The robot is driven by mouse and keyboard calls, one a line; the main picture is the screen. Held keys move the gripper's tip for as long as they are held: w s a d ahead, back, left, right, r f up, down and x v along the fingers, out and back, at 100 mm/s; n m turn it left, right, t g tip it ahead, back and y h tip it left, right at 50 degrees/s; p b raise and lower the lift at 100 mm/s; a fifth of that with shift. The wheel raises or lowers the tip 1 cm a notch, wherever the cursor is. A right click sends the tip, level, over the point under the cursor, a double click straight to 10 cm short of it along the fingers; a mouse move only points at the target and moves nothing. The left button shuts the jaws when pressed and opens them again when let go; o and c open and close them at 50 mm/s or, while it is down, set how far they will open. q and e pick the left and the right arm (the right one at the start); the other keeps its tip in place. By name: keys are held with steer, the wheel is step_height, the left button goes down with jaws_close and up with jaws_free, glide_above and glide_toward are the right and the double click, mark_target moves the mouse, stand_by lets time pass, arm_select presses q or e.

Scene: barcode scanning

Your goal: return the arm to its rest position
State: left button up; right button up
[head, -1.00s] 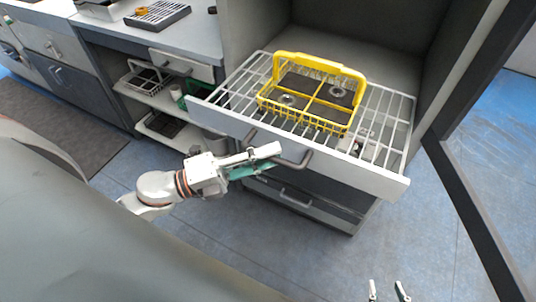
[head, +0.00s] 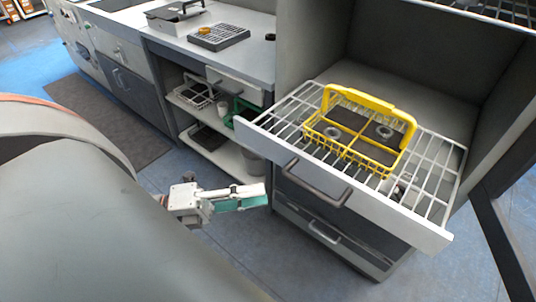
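My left gripper (head: 250,196) is in the lower middle of the head view, its pale fingers with green pads pointing right. It is left of and apart from the drawer handle (head: 318,188), over the floor. Its fingers overlap in this view, so I cannot tell whether they are apart. Nothing shows held in it. Most of the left arm is hidden behind my body at the left. My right gripper is out of view.
A white wire-rack drawer (head: 432,236) is pulled out, bearing a yellow basket (head: 352,92). A cabinet door (head: 503,240) stands open at the right. A counter (head: 255,58) and lower shelves (head: 215,150) lie at the left. Blue-grey floor (head: 250,250) is open below the gripper.

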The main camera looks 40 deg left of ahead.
arm_select(q)
steer(key=shift+a, duration=0.1)
stand_by(0.5)
steer(key=w+a+f+n+t+y+p, duration=0.1)
steer(key=w+f+n+t+y, duration=0.15)
steer(key=f+n+y, duration=0.45)
steer(key=w+a+f+n+t+y, duration=0.1)
steer(key=w+a+f+n+y, duration=0.2)
steer(key=n, duration=0.6)
steer(key=s+d+f+n+g+y, duration=0.1)
steer(key=s+d+f+n+g, duration=0.1)
steer(key=f, duration=0.6)
steer(key=s+d+f+n+g+y, duration=0.1)
steer(key=s+d+f+n+g, duration=0.2)
steer(key=d+f+n, duration=0.4)
steer(key=shift+d+f+g+p, duration=0.35)
steer(key=shift+d+f+g, duration=0.35)
steer(key=shift+f, duration=0.2)
